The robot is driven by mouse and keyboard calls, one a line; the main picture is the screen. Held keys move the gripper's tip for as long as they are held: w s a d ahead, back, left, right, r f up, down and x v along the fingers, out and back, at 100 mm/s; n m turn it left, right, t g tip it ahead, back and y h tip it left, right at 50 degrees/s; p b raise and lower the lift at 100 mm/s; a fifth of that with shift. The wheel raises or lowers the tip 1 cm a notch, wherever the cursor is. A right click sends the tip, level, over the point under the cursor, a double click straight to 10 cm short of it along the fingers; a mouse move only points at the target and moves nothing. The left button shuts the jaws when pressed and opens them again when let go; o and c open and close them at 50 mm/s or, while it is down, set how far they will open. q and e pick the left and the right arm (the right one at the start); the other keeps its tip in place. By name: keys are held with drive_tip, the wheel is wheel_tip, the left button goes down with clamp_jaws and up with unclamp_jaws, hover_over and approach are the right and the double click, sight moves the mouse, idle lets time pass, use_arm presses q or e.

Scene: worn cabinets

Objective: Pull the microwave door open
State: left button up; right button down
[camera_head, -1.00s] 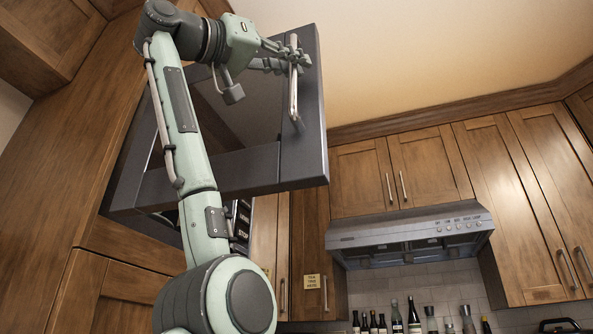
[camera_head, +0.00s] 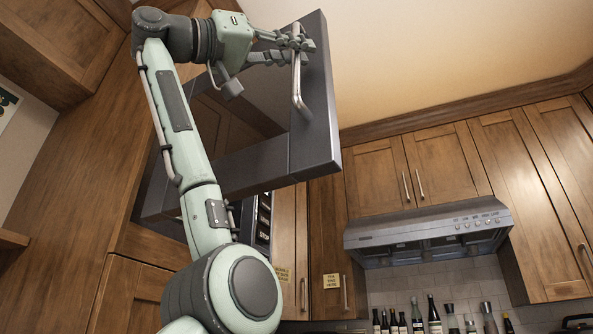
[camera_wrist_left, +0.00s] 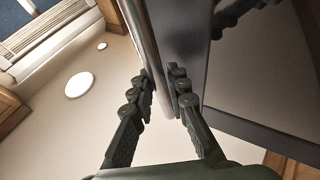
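The microwave door (camera_head: 238,165) is a dark grey frame around a dark glass pane, swung out from the tall cabinet at the left. Its silver bar handle (camera_head: 299,92) runs along the right edge of the door. My left gripper (camera_head: 293,42) is at the upper part of this handle. In the left wrist view, the handle (camera_wrist_left: 149,42) passes between the fingers of my left gripper (camera_wrist_left: 162,84), which look closed around it beside the dark door edge (camera_wrist_left: 180,35). Part of the microwave's control panel (camera_head: 264,215) shows behind my arm. My right gripper is not in view.
A tall wooden cabinet (camera_head: 75,165) stands at the left. A range hood (camera_head: 425,232) hangs below wall cabinets (camera_head: 412,165) at the right, with several bottles (camera_head: 434,316) beneath it. Space to the right of the door looks free.

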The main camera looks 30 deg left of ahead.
use_arm(q)
drive_tip(key=shift+o, duration=0.2)
drive_tip(key=v, duration=1.2)
idle(0.4)
